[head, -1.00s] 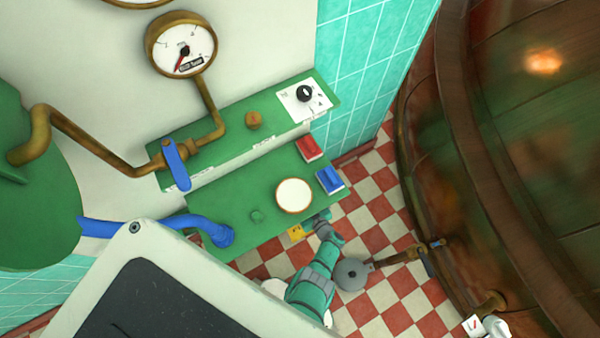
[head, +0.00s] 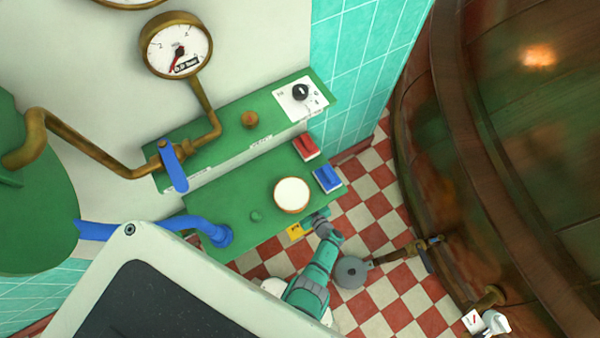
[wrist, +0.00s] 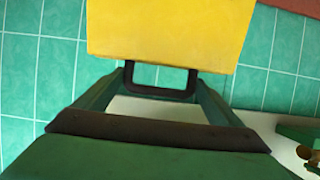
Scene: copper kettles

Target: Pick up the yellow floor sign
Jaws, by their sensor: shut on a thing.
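The yellow floor sign (head: 295,231) shows as a small yellow patch at the front edge of the green console in the head view, mostly hidden. In the wrist view the yellow sign (wrist: 170,30) fills the top middle, right beyond the fingertips, with a dark handle-like loop at its lower edge. My gripper (head: 321,216) is beside the sign in the head view, low by the console's front edge. In the wrist view my gripper (wrist: 160,92) is shut on the sign. The sign's far end is out of the wrist picture.
The green console (head: 240,215) carries a white round dial (head: 292,195), a red switch (head: 306,147) and a blue switch (head: 327,179). A copper kettle (head: 520,150) with a tap (head: 425,245) stands at right. A grey round piece (head: 351,272) is near my arm. Checkered floor (head: 385,290) lies between.

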